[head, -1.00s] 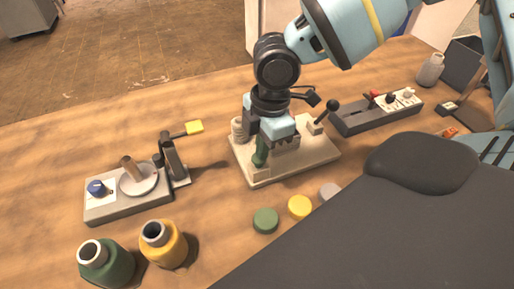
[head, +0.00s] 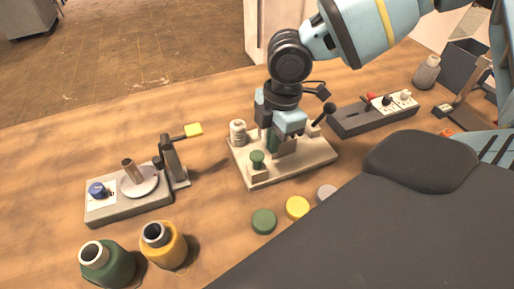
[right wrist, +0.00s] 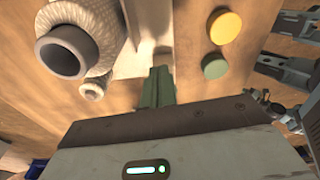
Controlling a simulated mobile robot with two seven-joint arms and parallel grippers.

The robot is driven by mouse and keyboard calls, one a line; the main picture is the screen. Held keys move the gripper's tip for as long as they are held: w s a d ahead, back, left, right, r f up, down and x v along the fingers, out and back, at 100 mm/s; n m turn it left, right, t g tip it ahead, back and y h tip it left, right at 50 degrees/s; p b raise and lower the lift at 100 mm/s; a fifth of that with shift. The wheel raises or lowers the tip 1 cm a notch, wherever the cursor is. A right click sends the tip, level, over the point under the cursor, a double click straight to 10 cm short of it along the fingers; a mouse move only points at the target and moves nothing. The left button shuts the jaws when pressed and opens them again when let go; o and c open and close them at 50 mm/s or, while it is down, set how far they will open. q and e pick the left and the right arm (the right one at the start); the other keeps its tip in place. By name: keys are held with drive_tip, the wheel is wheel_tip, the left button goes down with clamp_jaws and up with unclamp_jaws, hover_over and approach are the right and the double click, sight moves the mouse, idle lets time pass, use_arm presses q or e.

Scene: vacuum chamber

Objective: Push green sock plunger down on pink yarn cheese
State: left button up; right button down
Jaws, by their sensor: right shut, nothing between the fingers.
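A green knob (head: 257,158), which looks like the plunger, stands upright at the left front of a cream base (head: 310,156). My right gripper (head: 273,150) is shut and empty, its green fingers pointing down over the base, just right of and behind the knob and apart from it in the picture. The shut fingers also show in the right wrist view (right wrist: 157,85). A white yarn spool (head: 237,133) stands at the base's left back; a white wound package with a grey tube (right wrist: 75,45) shows large in the right wrist view. I see no clearly pink yarn.
Green (head: 264,221), yellow (head: 297,208) and grey (head: 327,193) discs lie in front of the base. A switch box (head: 376,113) is right.

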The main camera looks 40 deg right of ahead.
wheel_tip(320, 180, up, 7)
drive_tip(key=shift+d+r, duration=0.15)
drive_tip(key=shift+d, duration=0.25)
idle(0.9)
